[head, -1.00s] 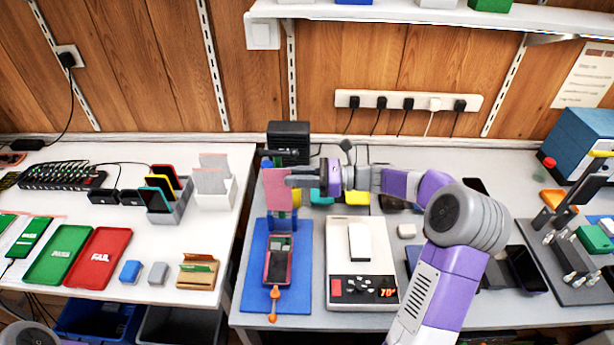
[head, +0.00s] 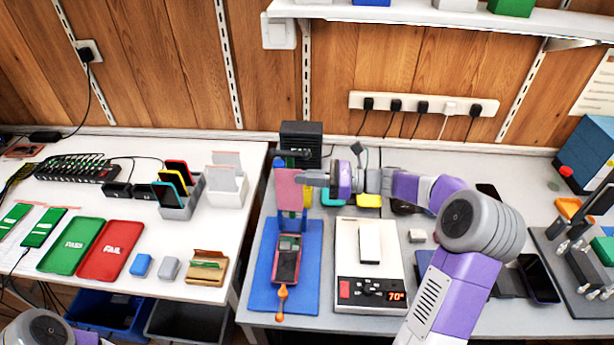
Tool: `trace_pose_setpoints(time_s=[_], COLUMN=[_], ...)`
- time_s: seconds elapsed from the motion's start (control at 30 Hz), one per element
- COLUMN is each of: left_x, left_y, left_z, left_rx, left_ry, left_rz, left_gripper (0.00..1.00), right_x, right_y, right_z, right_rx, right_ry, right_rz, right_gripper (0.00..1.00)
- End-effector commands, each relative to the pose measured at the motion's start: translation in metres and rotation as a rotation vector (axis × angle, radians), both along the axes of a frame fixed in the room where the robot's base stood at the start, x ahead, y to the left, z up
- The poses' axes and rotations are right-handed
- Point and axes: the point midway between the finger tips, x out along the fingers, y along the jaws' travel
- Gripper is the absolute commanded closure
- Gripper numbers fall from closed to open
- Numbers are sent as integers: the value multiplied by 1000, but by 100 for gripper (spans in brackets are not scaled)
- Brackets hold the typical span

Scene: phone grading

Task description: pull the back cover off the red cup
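The pink back cover (head: 289,188) stands upright above the far end of the blue mat (head: 262,285), in front of a blue holder (head: 293,222). The red cup cannot be made out; the cover may hide it. My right gripper (head: 309,180) reaches in from the right, its fingertips at the cover's right edge. The view is too small to tell whether they grip the cover. The opened phone (head: 287,258) with a pinkish-red frame lies on the mat below. My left gripper is out of view; only part of my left arm shows at the bottom left.
An orange-handled tool (head: 282,302) lies at the mat's front. A heating plate (head: 370,293) reading 70° stands right of the mat, with a pale block on it. A black box (head: 301,143) stands behind the cover. A gap separates this bench from the left table (head: 150,230).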

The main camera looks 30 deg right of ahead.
Motion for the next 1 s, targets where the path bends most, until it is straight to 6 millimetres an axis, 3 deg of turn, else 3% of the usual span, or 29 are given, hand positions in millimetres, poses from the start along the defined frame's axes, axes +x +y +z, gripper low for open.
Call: trace_pose_setpoints(time_s=[0.33, 1.0], left_x=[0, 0], left_y=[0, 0], left_z=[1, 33], left_rx=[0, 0], left_ry=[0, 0], left_rz=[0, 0], left_gripper=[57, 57], right_x=[-1, -21], right_y=[1, 13], right_z=[2, 35], right_rx=[1, 1], right_ry=[0, 2], right_rz=[2, 2], right_gripper=[100, 100])
